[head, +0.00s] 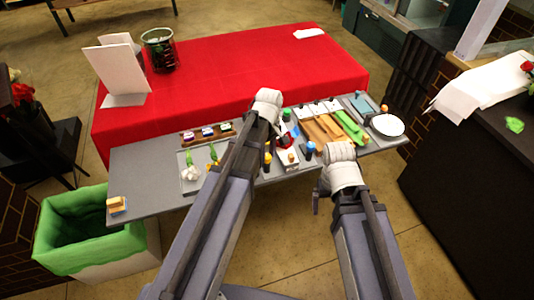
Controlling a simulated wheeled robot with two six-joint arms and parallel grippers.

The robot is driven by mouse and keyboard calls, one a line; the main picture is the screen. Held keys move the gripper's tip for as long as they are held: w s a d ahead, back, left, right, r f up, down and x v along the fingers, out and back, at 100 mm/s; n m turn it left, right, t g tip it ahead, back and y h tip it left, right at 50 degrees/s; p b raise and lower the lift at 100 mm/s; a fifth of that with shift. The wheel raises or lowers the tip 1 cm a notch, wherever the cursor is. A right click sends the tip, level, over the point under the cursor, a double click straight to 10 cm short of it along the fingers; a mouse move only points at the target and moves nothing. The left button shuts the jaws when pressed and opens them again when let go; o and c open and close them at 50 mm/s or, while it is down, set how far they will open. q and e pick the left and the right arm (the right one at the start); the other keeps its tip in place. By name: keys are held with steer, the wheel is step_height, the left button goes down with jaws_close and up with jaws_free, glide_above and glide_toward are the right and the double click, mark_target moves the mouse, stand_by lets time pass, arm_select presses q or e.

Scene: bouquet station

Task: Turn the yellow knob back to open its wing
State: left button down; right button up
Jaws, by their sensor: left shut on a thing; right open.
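A small yellow piece (267,157) on a dark post, which looks like the yellow knob, stands near the middle of the grey board, just right of my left arm. Any wing beside it is too small and covered to make out. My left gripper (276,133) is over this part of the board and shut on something. My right gripper (317,203) is open, in front of the board's near edge and apart from the objects there.
A blue-topped post (310,148) and an orange-topped piece (291,157) stand close by. Green and wooden strips (350,125) and a white plate (387,125) lie to the right. A tray (188,160) is left, a green-lined bin (85,255) below. The red tablecloth (240,65) is mostly clear.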

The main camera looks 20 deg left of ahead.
mark_target(268, 156)
arm_select(q)
steer(key=shift+s+n, duration=0.1)
steer(key=shift+n, duration=0.4)
stand_by(0.3)
steer(key=c, duration=0.5)
jaws_free()
steer(key=r+p, duration=0.7)
steer(key=p, duration=0.1)
steer(key=shift+w+d+r, duration=0.1)
steer(key=shift+w+r, duration=0.1)
steer(key=shift+r, duration=0.2)
